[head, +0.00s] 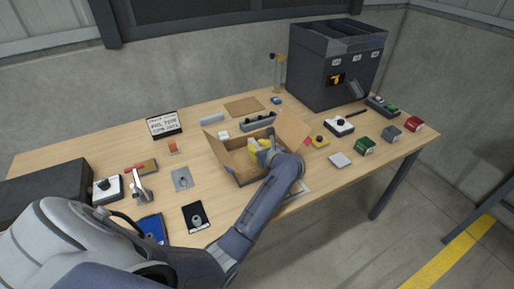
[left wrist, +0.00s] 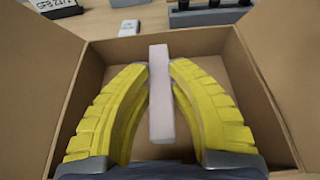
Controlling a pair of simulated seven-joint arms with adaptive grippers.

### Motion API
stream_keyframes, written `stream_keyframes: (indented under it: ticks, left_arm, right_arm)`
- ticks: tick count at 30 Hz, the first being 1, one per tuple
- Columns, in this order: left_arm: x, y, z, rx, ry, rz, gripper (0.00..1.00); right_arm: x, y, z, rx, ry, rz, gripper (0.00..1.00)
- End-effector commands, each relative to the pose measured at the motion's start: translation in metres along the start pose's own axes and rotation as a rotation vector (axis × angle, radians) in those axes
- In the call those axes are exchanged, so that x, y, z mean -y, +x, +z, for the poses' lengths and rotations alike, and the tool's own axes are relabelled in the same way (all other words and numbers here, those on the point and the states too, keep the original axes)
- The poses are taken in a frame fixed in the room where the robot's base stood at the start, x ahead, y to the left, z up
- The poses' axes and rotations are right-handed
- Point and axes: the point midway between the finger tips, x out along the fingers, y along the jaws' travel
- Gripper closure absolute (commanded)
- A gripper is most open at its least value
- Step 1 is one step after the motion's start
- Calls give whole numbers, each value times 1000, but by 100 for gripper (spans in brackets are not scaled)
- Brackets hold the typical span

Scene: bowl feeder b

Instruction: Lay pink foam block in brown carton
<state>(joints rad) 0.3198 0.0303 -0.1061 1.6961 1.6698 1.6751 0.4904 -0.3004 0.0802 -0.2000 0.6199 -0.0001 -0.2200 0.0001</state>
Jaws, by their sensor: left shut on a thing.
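The brown carton (head: 244,180) stands open on the table with its flaps spread, and its back wall (left wrist: 103,55) shows in the left wrist view. My left gripper (head: 263,146) reaches down into the carton, its yellow fingers (left wrist: 160,84) closed on the sides of the pale pink foam block (left wrist: 160,110). In the left wrist view the block is a long upright bar between the fingertips. It is inside the carton's outline; whether it touches the floor I cannot tell. In the head view the block is hidden by my gripper. My right gripper is in neither view.
A grey slotted feeder cabinet (head: 334,75) stands at the back right. A dark grey rack (head: 257,122) lies just behind the carton, and a white piece (head: 223,136) is near its left flap. Small fixtures, including a green box (head: 364,146), stand to the right.

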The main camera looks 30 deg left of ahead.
Motion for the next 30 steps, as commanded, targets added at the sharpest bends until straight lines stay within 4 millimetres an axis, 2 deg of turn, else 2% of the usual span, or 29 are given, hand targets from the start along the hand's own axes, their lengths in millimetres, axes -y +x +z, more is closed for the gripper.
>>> stream_keyframes:
  ticks: [17, 18, 22, 30]
  left_arm:
    - [0, 4, -11, -1, 1, 0, 100]
    - [0, 4, -11, -1, 1, 0, 75]
    - [0, 4, -11, -1, 0, 0, 60]
    - [0, 4, -10, 0, 0, 0, 58]
  right_arm:
    - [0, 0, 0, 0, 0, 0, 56]
    - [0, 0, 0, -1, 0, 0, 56]
    - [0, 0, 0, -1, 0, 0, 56]
    - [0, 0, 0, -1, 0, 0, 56]
